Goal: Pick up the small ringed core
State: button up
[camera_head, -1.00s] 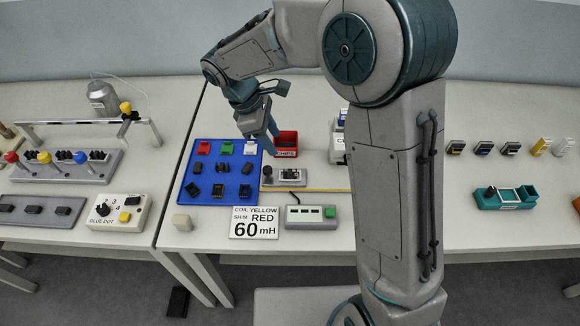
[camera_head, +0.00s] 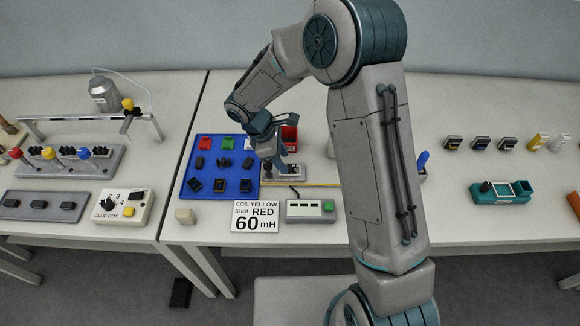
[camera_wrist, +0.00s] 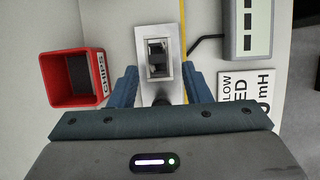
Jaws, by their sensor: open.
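Several small dark cores (camera_head: 223,162) lie on the blue mat (camera_head: 229,140), too small in the head view to tell which one is ringed. In the wrist view a dark blocky piece (camera_wrist: 157,58) sits in a pale metal fixture (camera_wrist: 145,32). I cannot tell whether this piece is the ringed core. The fixture also shows in the head view (camera_head: 297,179), partly behind my gripper. My gripper (camera_wrist: 160,84) is open and empty above the fixture, its blue fingers spread to either side of it. In the head view my gripper (camera_head: 277,160) points down there.
A red CHIPS bin (camera_wrist: 53,96) stands left of the fixture in the wrist view. A teal holder (camera_head: 502,193) stands at right.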

aim_at(288, 166)
jog(key=shift+x, duration=1.5)
jog(key=shift+w, duration=0.15)
jog(key=shift+c, duration=0.3)
grip_shut()
jog(key=shift+r, duration=0.15)
